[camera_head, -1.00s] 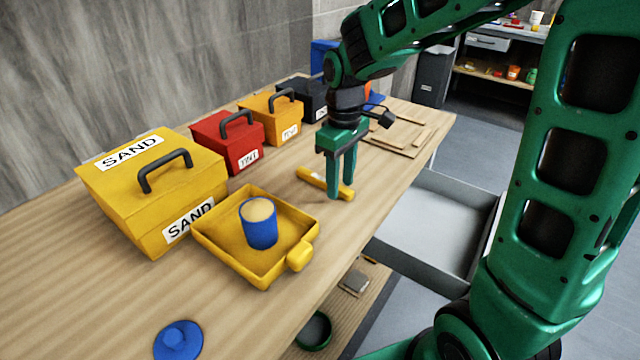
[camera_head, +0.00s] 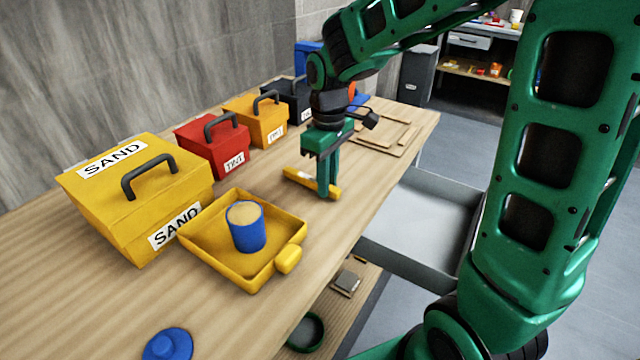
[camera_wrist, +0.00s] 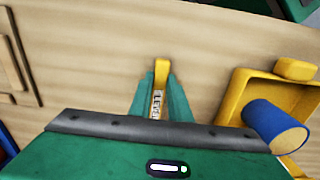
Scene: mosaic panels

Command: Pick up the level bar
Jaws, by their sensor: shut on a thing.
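The level bar (camera_head: 297,176) is a yellow bar lying at or just above the wooden workbench top, to the right of the yellow tray. In the wrist view the level bar (camera_wrist: 162,72) points away between the fingers, and a label reading "LEVEL" shows on it. My gripper (camera_head: 328,186) points down and is shut on the bar, with a green finger on each side of it. In the wrist view my gripper (camera_wrist: 158,103) hides the bar's near end. I cannot tell whether the bar is clear of the bench.
A yellow tray (camera_head: 203,273) holds a blue cup (camera_head: 247,232). A yellow SAND box (camera_head: 112,205), a red box (camera_head: 203,150), an orange box (camera_head: 250,130) and a dark box (camera_head: 290,98) line the wall. Flat wooden frames (camera_head: 385,140) lie beyond my gripper. A blue lid (camera_head: 168,344) lies in front.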

